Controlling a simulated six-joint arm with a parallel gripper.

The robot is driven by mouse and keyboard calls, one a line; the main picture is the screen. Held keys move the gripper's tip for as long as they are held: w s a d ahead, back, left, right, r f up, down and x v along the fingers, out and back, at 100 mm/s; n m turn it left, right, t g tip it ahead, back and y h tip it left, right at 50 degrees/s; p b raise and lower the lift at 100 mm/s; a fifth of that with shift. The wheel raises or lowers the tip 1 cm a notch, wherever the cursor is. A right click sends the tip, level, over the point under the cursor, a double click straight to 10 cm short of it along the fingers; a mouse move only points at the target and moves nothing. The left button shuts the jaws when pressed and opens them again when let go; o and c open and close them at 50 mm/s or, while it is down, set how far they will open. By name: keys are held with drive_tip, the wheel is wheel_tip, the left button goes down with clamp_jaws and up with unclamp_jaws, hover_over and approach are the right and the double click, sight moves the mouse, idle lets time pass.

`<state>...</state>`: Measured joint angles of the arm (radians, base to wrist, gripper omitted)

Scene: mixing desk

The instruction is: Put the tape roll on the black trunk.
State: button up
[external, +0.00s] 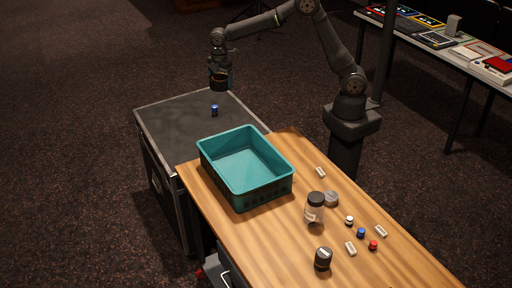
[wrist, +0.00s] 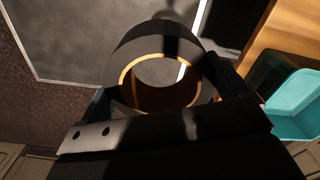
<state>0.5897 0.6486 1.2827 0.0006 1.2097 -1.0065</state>
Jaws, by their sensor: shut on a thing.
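The tape roll is a dark ring with a tan inner core. In the wrist view the tape roll (wrist: 120,60) sits between the fingers of my gripper (wrist: 165,95), which is shut on it. In the external view the tape roll (external: 219,82) hangs from my gripper (external: 220,75) above the far end of the black trunk (external: 165,120). The trunk has a grey-black top with a pale metal edge. The roll appears apart from the trunk top, though the exact height is hard to tell.
A small blue-and-black item (external: 214,110) stands on the trunk top near the gripper. A teal basket (external: 272,185) sits on the wooden desk (external: 300,245), close to the trunk. Jars and several small items are on the desk's right part. Much of the trunk top is clear.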

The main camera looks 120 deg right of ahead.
drive_tip(key=s+d+f+m, duration=0.15)
drive_tip(key=s+d, duration=0.25)
drive_tip(key=s, duration=0.8)
drive_tip(key=s+d+m, duration=0.3)
drive_tip(key=s+d, duration=0.2)
drive_tip(key=s, duration=0.6)
hover_over(239, 127)
wheel_tip(239, 127, down, 25)
drive_tip(key=shift+r, duration=0.2)
drive_tip(key=shift+f, duration=1.95)
drive_tip(key=o, duration=0.7)
drive_tip(key=shift+f, duration=0.2)
drive_tip(key=shift+o, duration=0.9)
wheel_tip(239, 127, up, 12)
drive_tip(key=shift+r, duration=0.2)
